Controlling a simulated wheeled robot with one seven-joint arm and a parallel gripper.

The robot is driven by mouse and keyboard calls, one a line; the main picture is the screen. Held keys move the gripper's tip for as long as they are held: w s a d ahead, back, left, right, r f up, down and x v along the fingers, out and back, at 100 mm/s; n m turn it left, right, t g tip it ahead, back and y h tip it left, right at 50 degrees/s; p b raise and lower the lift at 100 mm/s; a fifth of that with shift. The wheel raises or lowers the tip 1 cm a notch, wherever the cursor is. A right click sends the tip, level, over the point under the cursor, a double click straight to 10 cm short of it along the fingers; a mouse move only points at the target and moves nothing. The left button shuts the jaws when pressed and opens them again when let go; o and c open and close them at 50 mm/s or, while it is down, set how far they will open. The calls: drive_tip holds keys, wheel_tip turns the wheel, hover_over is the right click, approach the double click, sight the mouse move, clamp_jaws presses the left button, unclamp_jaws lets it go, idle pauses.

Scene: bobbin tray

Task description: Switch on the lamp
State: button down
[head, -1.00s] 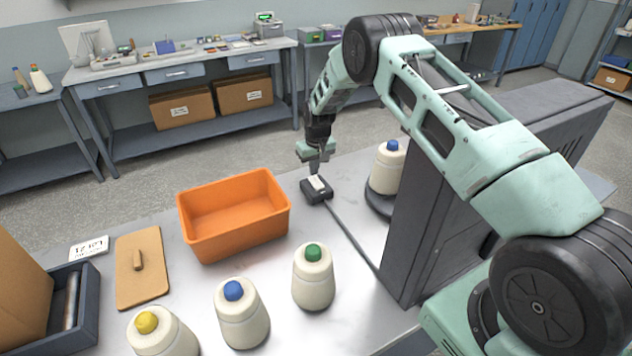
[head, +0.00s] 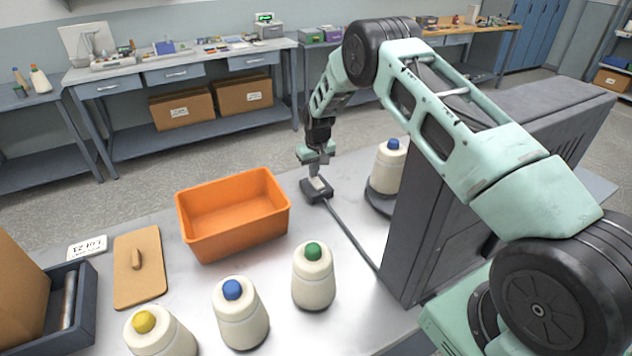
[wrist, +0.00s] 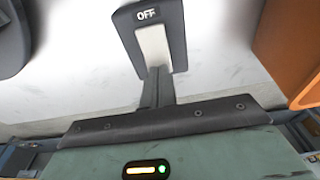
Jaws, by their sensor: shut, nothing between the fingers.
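A small black switch box (head: 317,190) with a pale rocker lies on the metal table, a dark cord running from it toward the tall dark cabinet. In the wrist view the box (wrist: 177,30) reads "OFF" at its far end, and its white rocker (wrist: 154,45) is seen from above. My gripper (head: 316,175) points down at the box, its fingers shut and empty. In the wrist view the fingertips (wrist: 158,76) overlap the near end of the rocker; I cannot tell whether they touch it. No lamp is clearly identifiable.
An orange bin (head: 235,248) stands left of the switch. Cone bobbins with green (head: 313,285), blue (head: 241,320) and yellow (head: 165,340) tops stand in front. A blue-topped bobbin (head: 387,170) stands right, beside the dark cabinet (head: 425,240).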

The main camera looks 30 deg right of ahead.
drive_tip(key=shift+s+a+f+b, duration=0.1)
drive_tip(key=shift+s+f+b, duration=0.05)
drive_tip(key=shift+f+b, duration=0.3)
drive_tip(key=shift+s+a+f+b, duration=0.1)
drive_tip(key=shift+f+b, duration=0.2)
drive_tip(key=shift+f, duration=0.25)
drive_tip(key=shift+r, duration=0.1)
drive_tip(key=shift+d+r+p, duration=0.1)
drive_tip(key=shift+r+p, duration=0.35)
drive_tip(key=shift+r, duration=0.35)
drive_tip(key=shift+w+d+r+p, duration=0.15)
drive_tip(key=shift+r+p, duration=0.15)
drive_tip(key=shift+r, duration=0.25)
drive_tip(key=shift+d+r+p, duration=0.15)
drive_tip(key=shift+r+p, duration=0.1)
drive_tip(key=shift+r, duration=0.3)
drive_tip(key=shift+a+r+p, duration=0.15)
drive_tip(key=shift+r+p, duration=0.55)
drive_tip(key=shift+r, duration=1)
drive_tip(key=shift+w, duration=0.1)
